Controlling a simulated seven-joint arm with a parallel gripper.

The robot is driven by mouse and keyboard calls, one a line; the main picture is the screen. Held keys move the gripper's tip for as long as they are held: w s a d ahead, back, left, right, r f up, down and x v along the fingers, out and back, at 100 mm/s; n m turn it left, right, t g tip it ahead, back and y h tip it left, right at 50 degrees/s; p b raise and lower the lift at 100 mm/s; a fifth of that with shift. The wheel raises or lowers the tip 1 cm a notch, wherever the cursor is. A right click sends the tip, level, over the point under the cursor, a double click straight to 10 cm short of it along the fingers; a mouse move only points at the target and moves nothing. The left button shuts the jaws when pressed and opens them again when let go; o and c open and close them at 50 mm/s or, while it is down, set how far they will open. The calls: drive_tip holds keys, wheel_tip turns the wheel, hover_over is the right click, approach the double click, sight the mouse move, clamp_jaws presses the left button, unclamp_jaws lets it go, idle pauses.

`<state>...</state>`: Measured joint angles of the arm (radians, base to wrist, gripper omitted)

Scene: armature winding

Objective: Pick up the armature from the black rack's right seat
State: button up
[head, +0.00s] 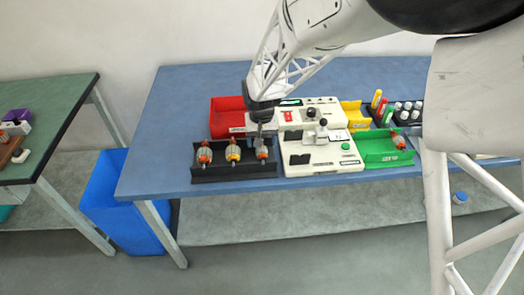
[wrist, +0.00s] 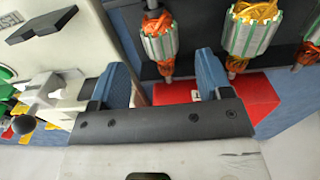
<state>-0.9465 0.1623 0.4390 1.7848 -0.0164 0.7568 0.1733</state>
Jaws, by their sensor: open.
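The black rack (head: 235,174) stands on the blue table and holds three armatures upright. The right-seat armature (head: 262,153) is partly hidden by my gripper (head: 262,132), which is above it. In the wrist view, the same armature (wrist: 160,38) is leftmost, with an orange winding and a metal shaft. My gripper (wrist: 165,62) is open, with its blue fingers to either side of that armature's shaft in the picture. I cannot tell whether the fingertips are level with it. The middle armature (head: 233,152) and left armature (head: 205,154) sit in the other seats.
A red bin (head: 226,116) is behind the rack. A white winding machine (head: 320,158) stands close on its right. Further right are a green bin (head: 385,152) with an armature in it and a yellow bin (head: 354,114). The table left of the rack is clear.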

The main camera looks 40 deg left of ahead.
sight(262, 150)
drive_tip(key=shift+f, duration=2.45)
drive_tip(key=c, duration=1.1)
drive_tip(key=shift+r, duration=0.15)
drive_tip(key=shift+c, duration=0.2)
drive_tip(key=shift+r, duration=4.85)
